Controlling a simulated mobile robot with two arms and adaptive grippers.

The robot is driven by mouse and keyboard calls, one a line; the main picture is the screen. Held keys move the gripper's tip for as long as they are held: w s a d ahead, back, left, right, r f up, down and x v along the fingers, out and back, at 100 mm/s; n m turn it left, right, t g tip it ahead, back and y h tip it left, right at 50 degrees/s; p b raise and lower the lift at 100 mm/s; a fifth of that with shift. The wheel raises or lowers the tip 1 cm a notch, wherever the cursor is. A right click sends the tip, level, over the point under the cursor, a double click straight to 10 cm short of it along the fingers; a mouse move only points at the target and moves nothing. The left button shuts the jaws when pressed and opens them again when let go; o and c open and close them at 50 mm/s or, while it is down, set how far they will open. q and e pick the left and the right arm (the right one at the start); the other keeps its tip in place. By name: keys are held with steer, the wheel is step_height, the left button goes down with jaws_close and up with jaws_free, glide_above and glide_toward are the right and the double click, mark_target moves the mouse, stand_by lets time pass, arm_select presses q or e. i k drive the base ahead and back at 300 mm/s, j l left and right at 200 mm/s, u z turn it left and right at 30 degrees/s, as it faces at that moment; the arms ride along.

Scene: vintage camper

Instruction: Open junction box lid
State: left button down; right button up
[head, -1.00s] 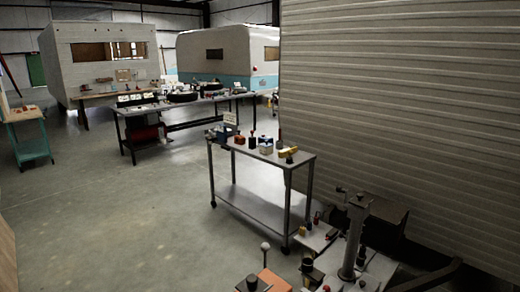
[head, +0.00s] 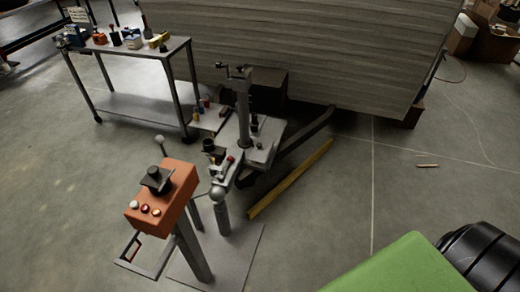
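I cannot make out a junction box or its lid for certain in the head view. An orange box (head: 163,198) stands on a grey post at the lower left. It has a black knob (head: 156,180) on top and several small round buttons along its near edge. Whether this is the junction box, I cannot tell. Neither of my grippers shows.
The trailer's ribbed wall (head: 310,45) fills the back, with its hitch jack (head: 243,115) in front. A metal cart (head: 130,103) stands at the upper left. A yellow bar (head: 290,178) lies on the floor. A green surface (head: 405,270) is at the lower right. Floor between is open.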

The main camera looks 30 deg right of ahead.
mark_target(260, 154)
steer(key=z, duration=0.4)
steer(key=i+l+z, duration=0.6)
steer(key=i+z, duration=0.25)
steer(key=i+l, duration=0.15)
steer(key=i, duration=0.2)
steer(key=i+l+z, duration=0.1)
steer(key=i, duration=0.3)
